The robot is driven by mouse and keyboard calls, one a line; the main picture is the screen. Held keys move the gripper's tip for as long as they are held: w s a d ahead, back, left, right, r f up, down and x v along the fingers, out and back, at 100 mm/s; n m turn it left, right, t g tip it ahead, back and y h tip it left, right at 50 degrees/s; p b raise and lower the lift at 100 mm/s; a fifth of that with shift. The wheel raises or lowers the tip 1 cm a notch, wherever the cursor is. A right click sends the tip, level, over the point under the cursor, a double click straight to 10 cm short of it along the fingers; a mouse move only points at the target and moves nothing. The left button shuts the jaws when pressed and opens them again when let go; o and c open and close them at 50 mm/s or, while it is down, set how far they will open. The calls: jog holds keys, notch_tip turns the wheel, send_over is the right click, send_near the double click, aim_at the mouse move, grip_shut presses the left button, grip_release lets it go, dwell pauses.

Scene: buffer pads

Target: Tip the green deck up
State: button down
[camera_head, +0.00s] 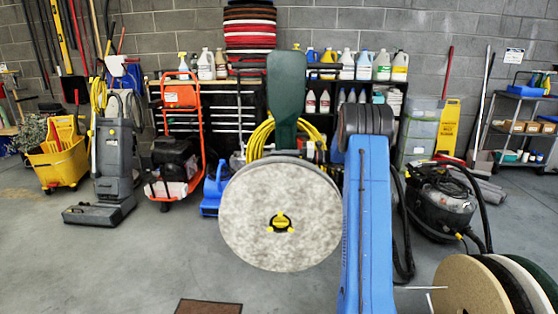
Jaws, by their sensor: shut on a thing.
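A dark green upright part (286,88) rises in the middle, behind the top of a large round grey pad (250,215). I take it as part of the green deck. The pad stands nearly upright with its face towards me and a yellow and black centre (281,222). The rest of the deck is hidden behind the pad. My blue arm link stands just right of the pad, with a dark joint at its top. My gripper does not show; the pad or my arm may hide it.
Tan, black, white and green pads (462,288) stand on edge at the lower right, with a thin rod beside them. A brown mat (208,307) lies at the bottom. A black vacuum (440,200) stands right of my arm. The left foreground floor is clear.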

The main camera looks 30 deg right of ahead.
jog(key=c, duration=1.6)
grip_release()
jog(key=shift+d, duration=0.1)
jog(key=v, duration=1.7)
jog(key=shift+s+d, duration=0.15)
jog(key=shift+s, duration=0.05)
jog(key=shift+f, duration=0.1)
